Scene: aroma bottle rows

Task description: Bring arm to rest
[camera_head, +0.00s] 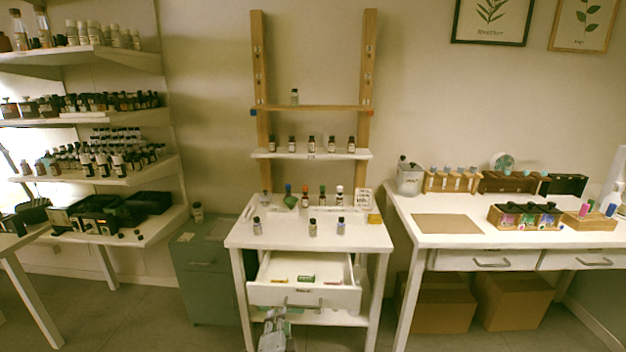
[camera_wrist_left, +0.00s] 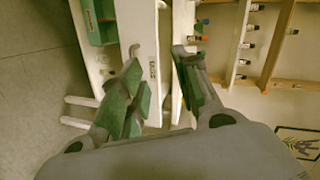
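My left gripper (camera_head: 276,318) shows at the bottom of the head view, in front of and below the open drawer (camera_head: 333,296) of the white middle table. In the left wrist view the left gripper (camera_wrist_left: 160,72) has its green-padded fingers spread apart with nothing between them. The drawer front and its handle (camera_wrist_left: 135,50) show beyond the fingers there. In the drawer lie a few small coloured items (camera_head: 306,279). My right gripper is in neither view.
The middle table (camera_head: 285,240) carries several small bottles, with a wooden rack of shelves (camera_head: 312,155) behind. A green-grey cabinet (camera_head: 205,268) stands at left. A white desk (camera_head: 450,200) with boxes and bottles stands at right. Floor in front is clear.

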